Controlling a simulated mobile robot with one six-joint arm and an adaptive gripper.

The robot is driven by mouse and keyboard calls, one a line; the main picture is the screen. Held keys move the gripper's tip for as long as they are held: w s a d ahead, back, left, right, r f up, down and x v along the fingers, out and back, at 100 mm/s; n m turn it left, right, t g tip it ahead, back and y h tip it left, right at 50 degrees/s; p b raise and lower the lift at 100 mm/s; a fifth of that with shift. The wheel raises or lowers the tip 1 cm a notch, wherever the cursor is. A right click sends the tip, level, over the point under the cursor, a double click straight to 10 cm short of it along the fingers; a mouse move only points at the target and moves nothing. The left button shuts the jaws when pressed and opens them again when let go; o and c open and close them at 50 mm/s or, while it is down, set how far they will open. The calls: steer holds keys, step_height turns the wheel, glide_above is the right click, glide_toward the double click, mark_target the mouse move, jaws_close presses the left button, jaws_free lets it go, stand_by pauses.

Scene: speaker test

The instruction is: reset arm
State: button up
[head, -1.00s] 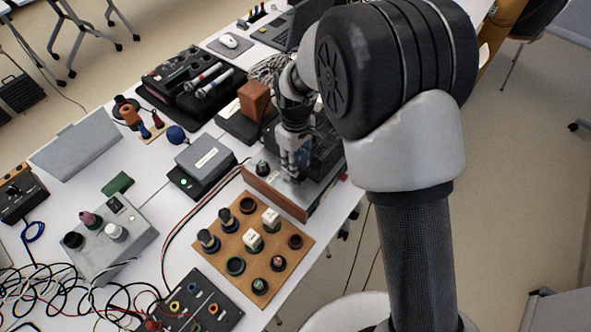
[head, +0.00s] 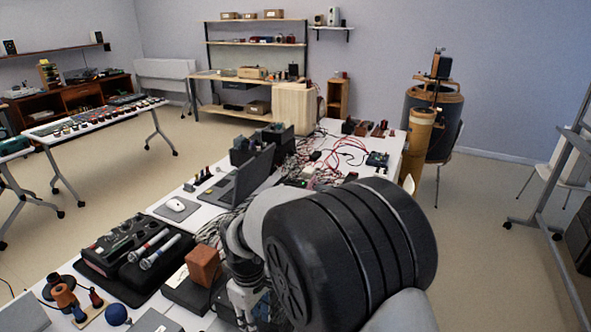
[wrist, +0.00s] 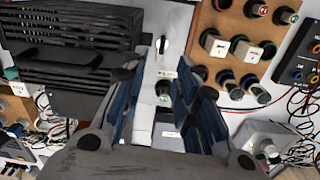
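My gripper (wrist: 165,100) shows in the wrist view with its two fingers spread apart and nothing between them. It hangs above a grey panel (wrist: 160,50) that carries a black knob and a small switch. In the head view my arm fills the lower middle and hides most of the gripper. Only a grey part of the wrist shows beside the brown block (head: 204,265).
A dark finned unit (wrist: 70,55) stands close on the left in the wrist view, and a brown board with several plugs (wrist: 245,30) lies on the right. In the head view, a laptop (head: 243,178), mouse (head: 175,205) and microphones (head: 152,248) crowd the table.

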steer(key=s+d+r+m+t, duration=0.1)
steer(key=s+d+r+m, duration=0.2)
steer(key=d+r, duration=0.45)
steer(key=s+d+r+m+t, duration=0.1)
steer(key=s+d+r+m, duration=0.2)
steer(key=d+r, duration=0.45)
steer(key=s+d+r+m+t, duration=0.1)
steer(key=s+d+r+m, duration=0.1)
steer(key=s+d, duration=0.3)
steer(key=s+d+r+m+t, duration=0.1)
steer(key=s+d+m, duration=0.3)
steer(key=s, duration=0.5)
steer(key=shift+s+d+r+m, duration=0.3)
steer(key=shift+s+d+r, duration=0.1)
steer(key=shift+d, duration=0.55)
steer(key=shift+w, duration=0.15)
stand_by(1.2)
